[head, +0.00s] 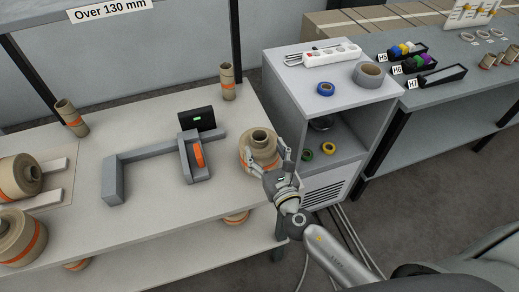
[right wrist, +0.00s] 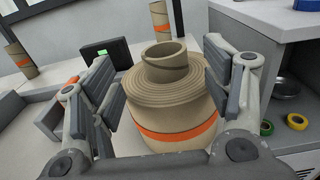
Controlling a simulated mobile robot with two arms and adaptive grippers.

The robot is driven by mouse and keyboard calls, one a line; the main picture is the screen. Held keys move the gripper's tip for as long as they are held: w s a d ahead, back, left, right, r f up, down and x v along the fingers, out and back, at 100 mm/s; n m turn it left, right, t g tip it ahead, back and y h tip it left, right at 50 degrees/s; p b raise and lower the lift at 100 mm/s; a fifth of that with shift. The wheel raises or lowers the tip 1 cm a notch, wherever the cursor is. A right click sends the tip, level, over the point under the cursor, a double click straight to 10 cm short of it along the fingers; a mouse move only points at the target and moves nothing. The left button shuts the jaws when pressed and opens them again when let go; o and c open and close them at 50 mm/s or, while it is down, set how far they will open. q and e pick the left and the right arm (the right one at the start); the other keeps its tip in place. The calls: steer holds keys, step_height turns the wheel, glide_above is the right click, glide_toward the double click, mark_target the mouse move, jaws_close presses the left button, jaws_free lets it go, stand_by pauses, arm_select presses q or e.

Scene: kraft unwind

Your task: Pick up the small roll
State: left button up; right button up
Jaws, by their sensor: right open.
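A small brown kraft roll (head: 262,138) with an orange band and a raised core stands upright near the right end of the pale table. In the right wrist view the same roll (right wrist: 175,100) fills the middle, its wound top and core facing up. My right gripper (head: 269,158) is open at the roll's near side. In the wrist view one finger shows on each side of the roll, with nothing clamped. I cannot tell whether either finger touches it. The left gripper is not in view.
A grey fixture with an orange part (head: 198,154) and a black display (head: 197,119) stand left of the roll. Larger rolls (head: 17,177) lie at the far left. A grey cabinet (head: 312,84) with tape rolls stands close on the right. A slim tube (head: 227,82) stands behind.

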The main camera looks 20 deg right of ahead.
mark_target(263, 142)
steer(key=shift+w+d+f+p, duration=0.1)
steer(key=shift+w+p, duration=0.45)
steer(key=shift+w, duration=2.7)
jaws_close()
